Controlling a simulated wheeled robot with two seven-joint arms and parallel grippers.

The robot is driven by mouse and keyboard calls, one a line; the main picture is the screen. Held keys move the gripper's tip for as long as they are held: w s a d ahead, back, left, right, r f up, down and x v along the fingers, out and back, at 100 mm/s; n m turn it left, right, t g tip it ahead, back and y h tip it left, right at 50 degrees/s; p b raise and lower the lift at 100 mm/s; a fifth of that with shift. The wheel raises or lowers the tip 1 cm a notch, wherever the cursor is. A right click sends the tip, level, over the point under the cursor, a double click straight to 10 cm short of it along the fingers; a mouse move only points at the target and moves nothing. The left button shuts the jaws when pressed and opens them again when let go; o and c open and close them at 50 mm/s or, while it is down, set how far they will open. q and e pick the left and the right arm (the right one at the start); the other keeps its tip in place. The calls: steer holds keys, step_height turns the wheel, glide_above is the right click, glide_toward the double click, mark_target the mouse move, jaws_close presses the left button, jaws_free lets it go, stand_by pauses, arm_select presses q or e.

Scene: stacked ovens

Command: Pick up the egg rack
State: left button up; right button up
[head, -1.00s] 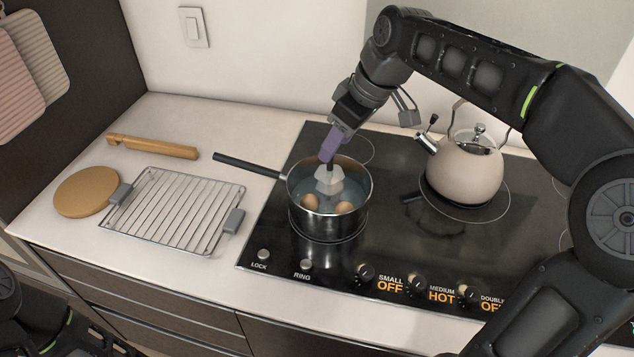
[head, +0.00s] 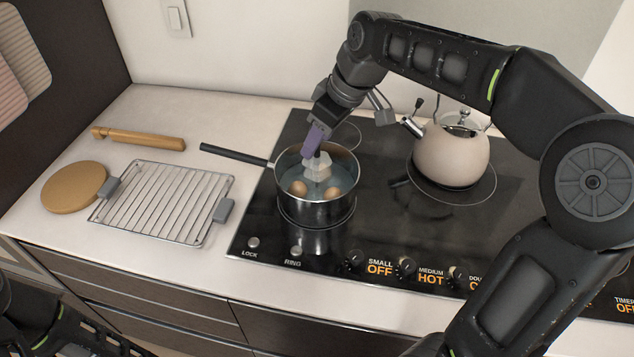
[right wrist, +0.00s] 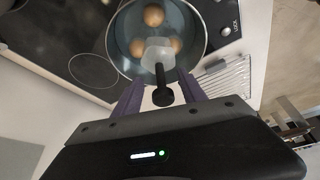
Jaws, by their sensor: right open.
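The egg rack (head: 318,166) is a pale, translucent piece with a dark upright handle, standing in the pot (head: 318,212) among brown eggs. It also shows in the right wrist view (right wrist: 158,52), its black handle end pointing toward my gripper. My right gripper (head: 313,141) is tilted down over the pot with its purple fingers at the handle. In the right wrist view the fingers (right wrist: 161,92) are apart, one on each side of the handle end, with gaps visible. My left gripper is not in view; only dark parts of mine show at lower left.
The pot sits on the black cooktop (head: 375,215), its long handle (head: 235,153) pointing left. A beige kettle (head: 452,155) stands to the right. A wire rack (head: 165,203), a round wooden board (head: 75,188) and a wooden rolling pin (head: 140,138) lie on the left counter.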

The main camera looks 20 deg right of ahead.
mark_target(317, 165)
steer(key=p+x, duration=0.1)
steer(key=x, duration=0.3)
steer(key=shift+f, duration=0.35)
steer(key=shift+c, duration=0.3)
jaws_close()
stand_by(1.1)
